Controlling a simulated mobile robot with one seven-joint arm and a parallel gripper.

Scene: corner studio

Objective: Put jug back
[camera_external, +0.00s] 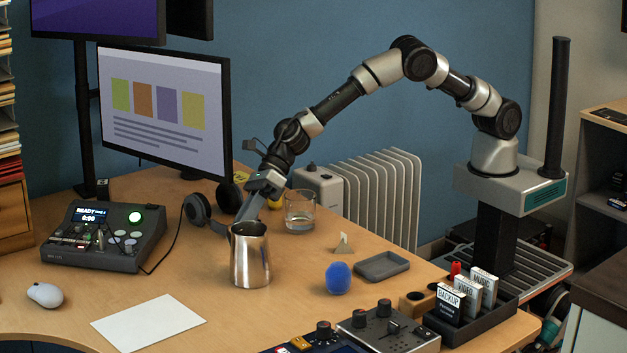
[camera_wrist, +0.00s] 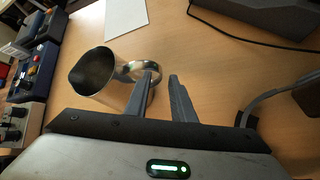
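A shiny steel jug (camera_external: 250,266) stands upright on the wooden desk. In the wrist view the jug (camera_wrist: 110,88) is seen from above, with its dark opening at upper left and its loop handle (camera_wrist: 151,68) towards the fingers. My gripper (camera_external: 247,212) is low behind the jug's rim, pointing down. Its fingers are apart in the wrist view (camera_wrist: 163,84), with the left finger overlapping the handle and the right finger just beyond it. The gripper is open; whether a finger touches the handle I cannot tell. The jug partly hides the fingertips in the external view.
A glass (camera_external: 299,211) stands right of the gripper. A blue ball-like object (camera_external: 338,278) and a small grey tray (camera_external: 382,266) lie to the right. Headphones (camera_external: 197,209) and a control console (camera_external: 103,250) are left. White paper (camera_external: 148,322) lies in front.

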